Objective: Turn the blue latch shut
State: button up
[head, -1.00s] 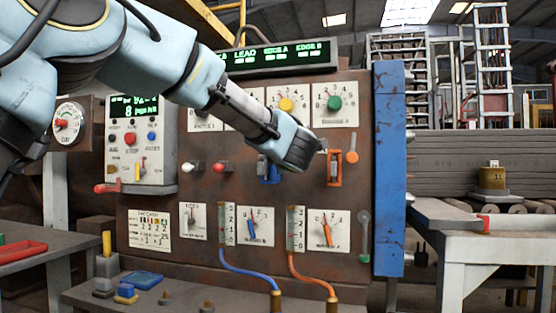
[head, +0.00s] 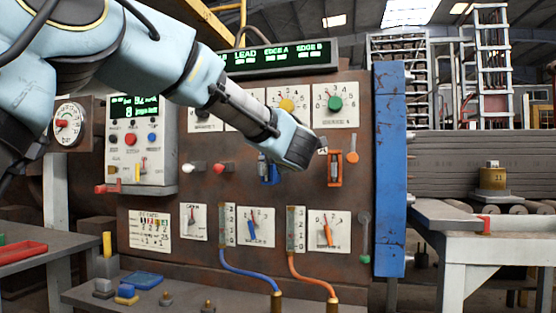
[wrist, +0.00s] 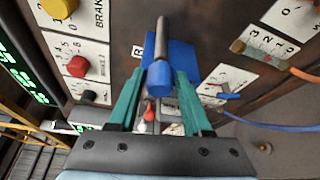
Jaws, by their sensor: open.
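The blue latch (head: 268,172) is on the rusty brown panel, partly hidden behind my gripper in the head view. In the wrist view the blue latch (wrist: 159,78) shows as a blue block with a dark grey rod, standing between the two green fingers. My gripper (wrist: 160,85) is open, with one finger on each side of the latch. Whether the fingers touch it I cannot tell. In the head view my gripper (head: 300,152) reaches the panel from the upper left, and its fingertips are hard to make out.
An orange latch (head: 335,168) sits close right of my gripper. White and red knobs (head: 223,167) stick out to its left. Yellow and green knobs (head: 335,103) are above. Below are dials and a blue hose (head: 248,270). A blue post (head: 389,170) bounds the panel's right.

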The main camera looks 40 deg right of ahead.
jog(key=b+v, duration=0.1)
jog(key=v, duration=0.9)
jog(key=shift+s+a+b, duration=0.25)
jog(key=shift+b, duration=0.15)
jog(key=w+a+f+m+g+p, duration=0.1)
jog(key=w+a+f+m+p, duration=0.2)
jog(key=w, duration=0.4)
jog(key=w+a+f+m+g+p, duration=0.1)
jog(key=w+a+f+m+p, duration=0.2)
jog(key=w+a, duration=0.35)
jog(key=w+a+f+m+g+y+p, duration=0.1)
jog(key=w+a+f+m+g+y, duration=0.15)
jog(key=a+f, duration=0.35)
jog(key=w+a+f+m+g+y+p, duration=0.1)
jog(key=w+a+f+m, duration=0.2)
jog(key=a, duration=0.5)
jog(key=s+a+f+m+g+y+p, duration=0.1)
jog(key=s+a+f, duration=0.3)
jog(key=a, duration=0.5)
jog(key=s+a+f+m+g+y+p, duration=0.1)
jog(key=s+a+f+g+y, duration=0.2)
jog(key=a, duration=0.7)
jog(key=s+a+f+m+g+y+p, duration=0.1)
jog(key=s+a+f+g+y+p, duration=0.1)
jog(key=a, duration=0.8)
jog(key=s+f+g, duration=0.1)
jog(key=s+f, duration=0.1)
jog(key=s, duration=0.1)
jog(key=shift+s+f, duration=0.35)
jog(key=shift+s, duration=0.05)
